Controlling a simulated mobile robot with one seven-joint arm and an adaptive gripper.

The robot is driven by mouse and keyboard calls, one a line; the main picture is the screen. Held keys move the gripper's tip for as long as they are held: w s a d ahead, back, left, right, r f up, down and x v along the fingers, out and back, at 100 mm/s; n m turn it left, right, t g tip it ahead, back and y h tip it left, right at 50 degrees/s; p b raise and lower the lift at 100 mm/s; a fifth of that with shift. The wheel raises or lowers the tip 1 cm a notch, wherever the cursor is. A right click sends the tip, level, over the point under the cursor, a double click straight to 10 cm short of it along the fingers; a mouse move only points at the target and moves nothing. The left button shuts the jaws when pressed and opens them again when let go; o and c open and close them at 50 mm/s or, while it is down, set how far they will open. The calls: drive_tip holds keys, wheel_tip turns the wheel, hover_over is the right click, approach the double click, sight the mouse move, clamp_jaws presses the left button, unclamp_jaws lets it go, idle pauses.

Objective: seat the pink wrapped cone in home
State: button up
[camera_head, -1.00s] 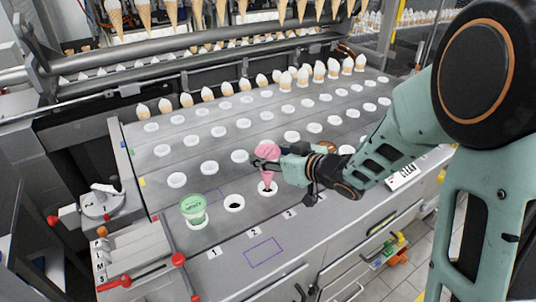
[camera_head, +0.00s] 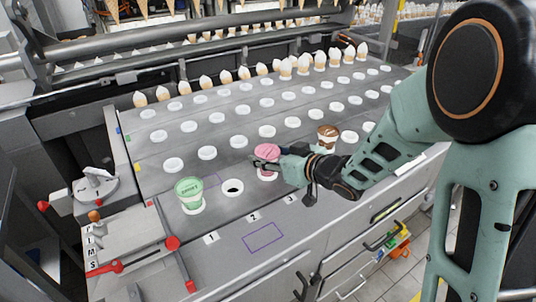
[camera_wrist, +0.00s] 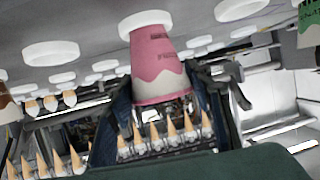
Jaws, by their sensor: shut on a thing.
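The pink wrapped cone (camera_head: 267,153) is upright in my gripper (camera_head: 281,162), low over a white ring in the row behind the numbered labels. In the wrist view the pink cone (camera_wrist: 152,60) hangs between my dark fingers, its narrow end in or right at a white ring (camera_wrist: 145,22). Whether it rests fully in the ring cannot be told. The green cone (camera_head: 189,192) stands in the ring to the left, and a brown-topped cone (camera_head: 327,137) in a ring to the right, behind my wrist. No label reading home is visible.
An empty ring (camera_head: 232,188) lies between the green and pink cones. Several empty white rings fill the grey deck behind, with a row of white-tipped cones (camera_head: 225,76) at the back. A red-handled lever (camera_head: 130,262) is at front left.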

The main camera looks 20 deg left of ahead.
drive_tip(key=o, duration=0.9)
drive_tip(key=v, duration=1.2)
